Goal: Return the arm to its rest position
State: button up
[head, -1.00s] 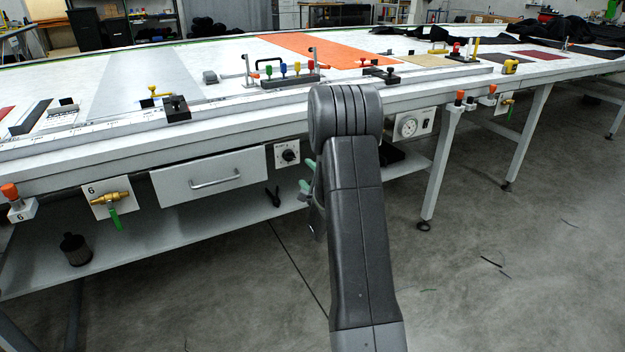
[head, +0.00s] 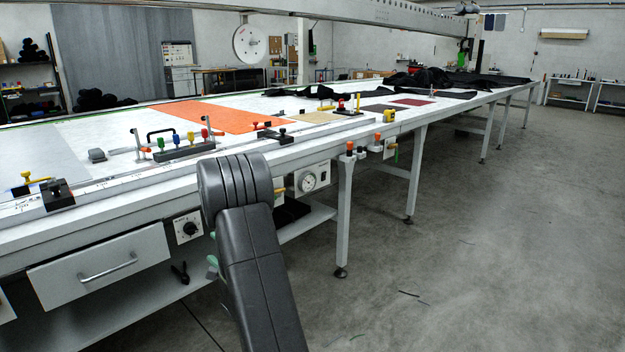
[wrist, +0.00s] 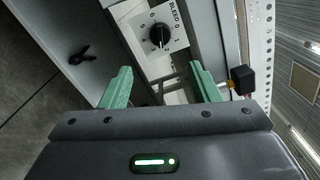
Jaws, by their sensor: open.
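My gripper (wrist: 161,88) is open, with its two green fingers spread wide in the wrist view. Nothing is between the fingers. Beyond them is a black rotary knob (wrist: 159,35) on a white plate marked BLEED, on the table's front. I cannot tell the exact gap to it. In the head view the knob (head: 188,229) sits left of my arm. My dark grey arm (head: 245,245) stands raised in front of the table, and only part of a green finger (head: 212,265) shows behind it.
The long white table (head: 95,215) runs from front left to back right. A drawer (head: 95,268) and a dial gauge (head: 308,181) are on its front. A toggle rack with coloured knobs (head: 185,150) stands on top. The floor (head: 450,260) at right is mostly clear.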

aim_at(195, 231)
jog(key=b+x, duration=0.1)
jog(key=x, duration=1.1)
jog(key=shift+w+a, duration=0.1)
jog(key=shift+a, duration=0.2)
